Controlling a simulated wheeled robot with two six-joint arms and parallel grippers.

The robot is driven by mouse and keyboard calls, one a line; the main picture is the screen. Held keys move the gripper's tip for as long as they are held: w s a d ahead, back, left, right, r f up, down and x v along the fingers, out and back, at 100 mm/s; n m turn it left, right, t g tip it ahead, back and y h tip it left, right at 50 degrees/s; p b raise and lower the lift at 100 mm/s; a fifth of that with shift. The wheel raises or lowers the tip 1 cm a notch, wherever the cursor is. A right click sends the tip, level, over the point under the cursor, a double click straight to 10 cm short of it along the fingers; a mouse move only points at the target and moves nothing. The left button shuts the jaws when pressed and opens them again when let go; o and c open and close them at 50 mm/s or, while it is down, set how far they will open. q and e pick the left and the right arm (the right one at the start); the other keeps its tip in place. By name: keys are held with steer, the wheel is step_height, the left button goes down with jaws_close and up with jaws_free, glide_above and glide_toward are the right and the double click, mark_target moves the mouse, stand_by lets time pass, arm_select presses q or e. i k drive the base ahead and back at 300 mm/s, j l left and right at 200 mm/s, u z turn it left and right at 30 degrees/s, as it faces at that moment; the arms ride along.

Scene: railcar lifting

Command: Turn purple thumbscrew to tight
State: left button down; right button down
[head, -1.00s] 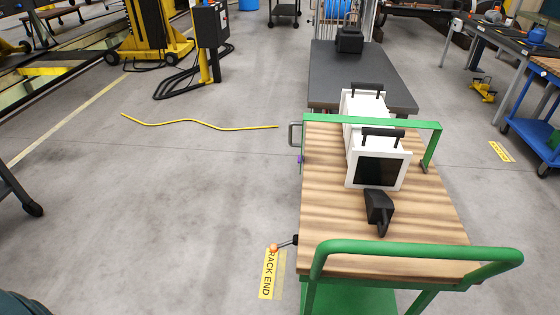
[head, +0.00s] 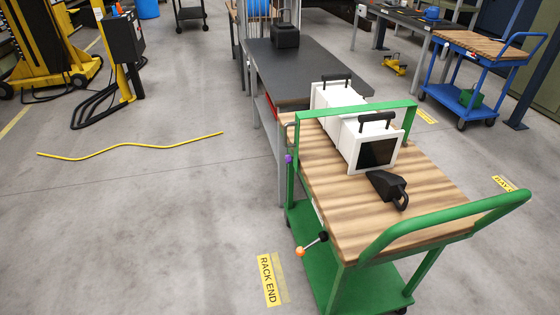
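The purple thumbscrew (head: 289,159) is a small knob on the left side of the green cart's frame, near the foot of the green crossbar (head: 350,109). It is too small to tell how far it is turned. The green cart (head: 440,222) stands at the right with a striped wooden top. Neither of my grippers shows in the head view.
White boxes with black handles (head: 358,132) and a black object (head: 387,187) sit on the cart top. A lever with an orange knob (head: 301,251) juts from the cart's left side. A dark table (head: 300,72) stands behind.

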mark_target(288, 159)
steer(key=i+j+z, duration=0.1)
steer(key=z, duration=0.4)
steer(key=j+z, duration=0.3)
steer(key=z, duration=0.15)
steer(key=i+j+z, duration=0.1)
steer(key=j+z, duration=0.15)
steer(key=z, duration=0.25)
steer(key=j+z, duration=0.25)
steer(key=z, duration=0.2)
